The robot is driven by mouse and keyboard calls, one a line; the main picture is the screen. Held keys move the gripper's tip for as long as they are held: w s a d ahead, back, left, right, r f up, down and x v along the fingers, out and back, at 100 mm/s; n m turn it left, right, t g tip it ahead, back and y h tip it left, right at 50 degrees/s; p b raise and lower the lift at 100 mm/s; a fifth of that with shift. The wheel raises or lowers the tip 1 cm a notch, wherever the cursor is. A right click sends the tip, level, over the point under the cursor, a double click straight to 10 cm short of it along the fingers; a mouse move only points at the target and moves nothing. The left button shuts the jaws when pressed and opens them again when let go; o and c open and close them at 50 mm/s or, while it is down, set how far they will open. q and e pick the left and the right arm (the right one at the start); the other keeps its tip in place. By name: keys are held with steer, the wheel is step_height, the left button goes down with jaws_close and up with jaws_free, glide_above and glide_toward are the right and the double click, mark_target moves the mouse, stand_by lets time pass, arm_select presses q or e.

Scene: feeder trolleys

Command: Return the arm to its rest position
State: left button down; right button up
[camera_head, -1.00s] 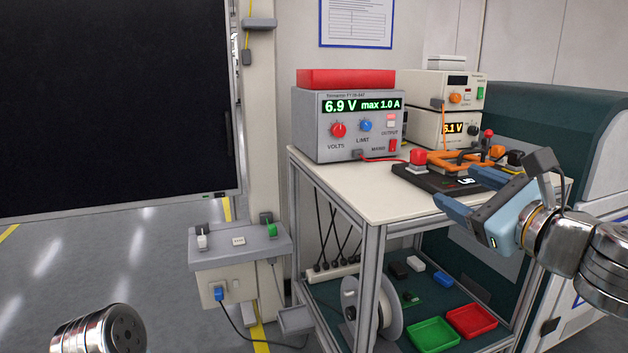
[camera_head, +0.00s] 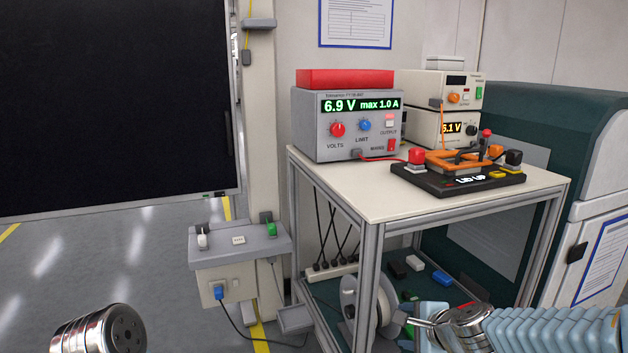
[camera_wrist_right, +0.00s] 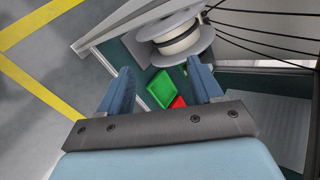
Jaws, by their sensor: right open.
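My right arm (camera_head: 545,328) comes in low from the right in the head view, in front of the trolley's lower shelf. Beyond the fingers are a green tray (camera_wrist_right: 160,89), part of a red tray (camera_wrist_right: 178,102) and a white cable reel (camera_wrist_right: 178,38). A metal end of my left arm (camera_head: 98,330) shows at the bottom left; no left gripper is seen.
The trolley top (camera_head: 350,183) carries a grey power supply (camera_head: 345,140) reading 6.9 V and a black fixture (camera_head: 440,182) with an orange frame. A grey switch box (camera_head: 238,250) stands left of the trolley. Open floor (camera_head: 90,265) lies at the left.

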steer(key=s+a+f+n+g, duration=0.1)
steer(key=s+f+n+g, duration=0.15)
steer(key=f, duration=0.55)
steer(key=s+a+f+n+g, duration=0.1)
steer(key=s+f+n, duration=0.15)
steer(key=f, duration=0.55)
steer(key=s+a+f+n+g, duration=0.2)
steer(key=s+f+n, duration=0.3)
steer(key=s+f, duration=0.4)
steer(key=s+a+f+n+g, duration=0.3)
steer(key=s+f+n, duration=0.3)
steer(key=s+f, duration=0.3)
steer(key=shift+a+y, duration=0.4)
steer(key=shift+a, duration=0.5)
steer(key=shift+w, duration=0.1)
